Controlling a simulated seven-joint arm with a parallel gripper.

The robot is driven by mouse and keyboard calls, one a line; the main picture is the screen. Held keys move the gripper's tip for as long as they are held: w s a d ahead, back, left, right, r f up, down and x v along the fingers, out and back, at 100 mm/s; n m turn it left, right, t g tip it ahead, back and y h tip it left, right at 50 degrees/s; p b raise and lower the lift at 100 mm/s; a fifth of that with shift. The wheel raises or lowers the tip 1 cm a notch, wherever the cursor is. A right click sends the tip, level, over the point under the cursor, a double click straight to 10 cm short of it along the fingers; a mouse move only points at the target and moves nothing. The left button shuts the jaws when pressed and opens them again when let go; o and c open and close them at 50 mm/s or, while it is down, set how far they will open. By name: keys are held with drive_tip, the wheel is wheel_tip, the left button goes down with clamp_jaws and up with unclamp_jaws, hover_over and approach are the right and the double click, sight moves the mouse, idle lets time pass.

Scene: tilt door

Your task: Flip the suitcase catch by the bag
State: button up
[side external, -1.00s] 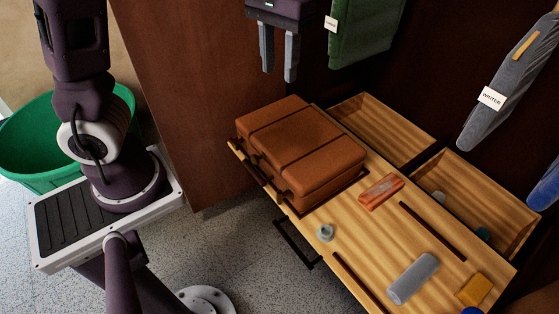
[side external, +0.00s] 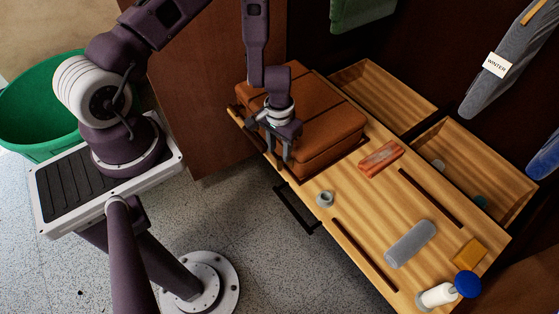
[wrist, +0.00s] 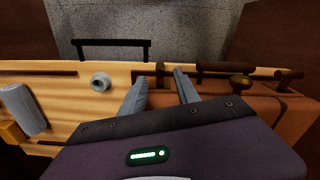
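The brown suitcase (side external: 325,125) lies closed and flat on the wooden top, with dark straps over it. My gripper (side external: 279,155) is at its front side, pointing down, and hides part of that side. In the wrist view my gripper (wrist: 160,82) has its two grey fingers apart with nothing held. A small dark brown fitting (wrist: 160,74) shows between and beyond the fingertips; I cannot tell whether they touch it. Right of the fingers are the suitcase's dark handle (wrist: 235,67) and a brass-coloured knob (wrist: 241,82). I cannot tell which fitting is the catch.
A small grey round piece (side external: 325,199), an orange-red block (side external: 381,159), a grey cylinder (side external: 410,244) and a yellow block (side external: 470,252) lie on the wooden top (side external: 360,210). Open compartments (side external: 380,95) are behind. A dark wooden panel (side external: 195,85) stands left of the suitcase.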

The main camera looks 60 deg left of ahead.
sight(279, 158)
wheel_tip(279, 158, down, 6)
drive_tip(key=shift+f, duration=0.2)
clamp_jaws()
